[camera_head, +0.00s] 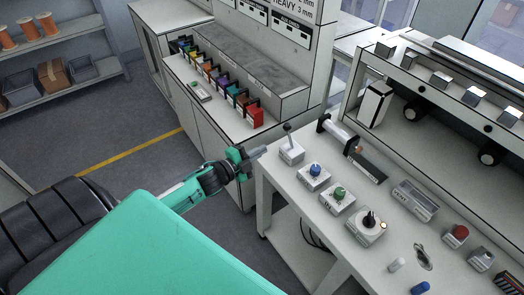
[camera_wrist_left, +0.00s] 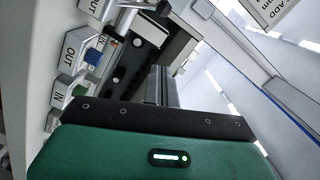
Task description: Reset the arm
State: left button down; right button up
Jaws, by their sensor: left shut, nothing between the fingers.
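My left gripper (camera_head: 258,152) is at the end of the green left arm, just off the left corner of the white workbench (camera_head: 296,190). It is shut and empty. In the left wrist view its closed fingers (camera_wrist_left: 162,86) stick up past the green and black gripper body. In the head view the fingers are close to a white box with a grey lever (camera_head: 291,151); I cannot tell the exact gap. My right gripper is in neither view.
The workbench carries control boxes with a blue knob (camera_head: 315,170), a green knob (camera_head: 339,193) and a black knob (camera_head: 369,219). A cabinet with coloured bins (camera_head: 222,82) stands behind. A shelf with boxes (camera_head: 53,75) is at far left. Open floor (camera_head: 100,120) lies between.

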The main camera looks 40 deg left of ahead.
pick_arm(q)
jog(key=s+a+f+n+g+y, duration=0.1)
jog(key=s+f+n+g+y, duration=0.3)
jog(key=f, duration=0.7)
jog(key=s+f+n+g+h, duration=0.15)
jog(key=s+f, duration=0.45)
jog(key=f, duration=0.6)
jog(key=s+a+f+n+g+y, duration=0.1)
jog(key=s+f+n+g+y, duration=0.25)
jog(key=f, duration=0.75)
jog(key=s+d+f+n+g, duration=0.1)
jog(key=s+d+f, duration=0.3)
jog(key=s, duration=0.7)
jog(key=s+d+f+n+g, duration=0.2)
jog(key=s+d+f+g, duration=0.1)
jog(key=s+f, duration=0.6)
jog(key=s+d+f+n+g+h, duration=0.1)
jog(key=s+d+f, duration=0.4)
jog(key=s, duration=0.9)
jog(key=shift+s+d+f+n+g, duration=0.3)
jog(key=shift+f+n+g, duration=0.3)
jog(key=shift+f+g, duration=0.35)
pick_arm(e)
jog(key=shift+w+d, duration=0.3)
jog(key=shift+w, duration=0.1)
pick_arm(q)
jog(key=shift+r, duration=0.1)
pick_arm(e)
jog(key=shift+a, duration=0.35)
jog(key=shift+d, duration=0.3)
